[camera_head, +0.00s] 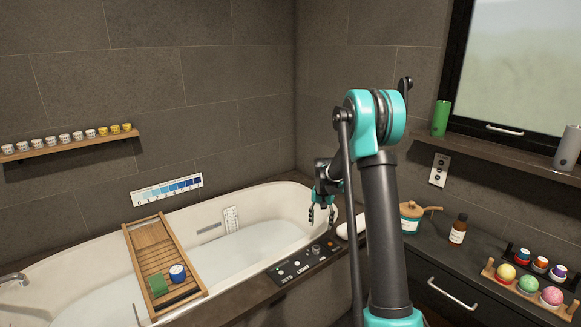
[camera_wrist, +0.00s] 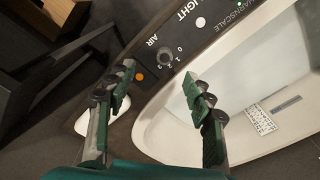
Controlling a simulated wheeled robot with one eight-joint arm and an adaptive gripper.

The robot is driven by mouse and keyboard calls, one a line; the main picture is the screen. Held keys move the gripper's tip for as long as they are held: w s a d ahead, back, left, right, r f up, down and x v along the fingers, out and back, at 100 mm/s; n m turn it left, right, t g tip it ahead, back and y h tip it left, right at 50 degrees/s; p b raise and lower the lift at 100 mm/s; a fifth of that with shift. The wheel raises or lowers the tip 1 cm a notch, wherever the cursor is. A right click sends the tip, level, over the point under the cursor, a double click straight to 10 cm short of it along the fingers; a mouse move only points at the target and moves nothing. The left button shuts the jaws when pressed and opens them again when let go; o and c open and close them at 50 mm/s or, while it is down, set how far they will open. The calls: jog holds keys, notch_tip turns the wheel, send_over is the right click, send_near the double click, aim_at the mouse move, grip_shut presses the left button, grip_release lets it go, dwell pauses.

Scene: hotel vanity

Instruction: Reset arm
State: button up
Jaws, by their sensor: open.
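My gripper (camera_head: 322,212) hangs above the far right end of the bathtub rim in the head view, with its fingers pointing down. In the wrist view my gripper (camera_wrist: 158,92) shows its two fingers spread wide apart. It is open and nothing is between the fingers. Below and between them lie the tub's dark control panel (camera_wrist: 185,42) and the pale rim. The panel's round AIR knob (camera_wrist: 167,60) is ahead of the fingertips. In the head view the same panel (camera_head: 301,264) lies along the tub's front edge. My arm rises at the centre right and hides part of the counter.
The bathtub (camera_head: 85,254) holds water, and a wooden bath tray (camera_head: 138,236) with a green and a blue item spans it. A shelf (camera_head: 65,145) holds several small cups.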

jog(key=s+d+r+n+t, duration=0.1)
jog(key=s+r, duration=0.3)
jog(key=s, duration=0.6)
jog(key=s+d+r+n+t, duration=0.1)
jog(key=s+r, duration=0.3)
jog(key=s, duration=0.5)
jog(key=s+d+f+n+t, duration=0.1)
jog(key=s+f+n, duration=0.1)
jog(key=s, duration=1.6)
jog(key=shift+f+t, duration=0.3)
jog(key=shift+f, duration=0.1)
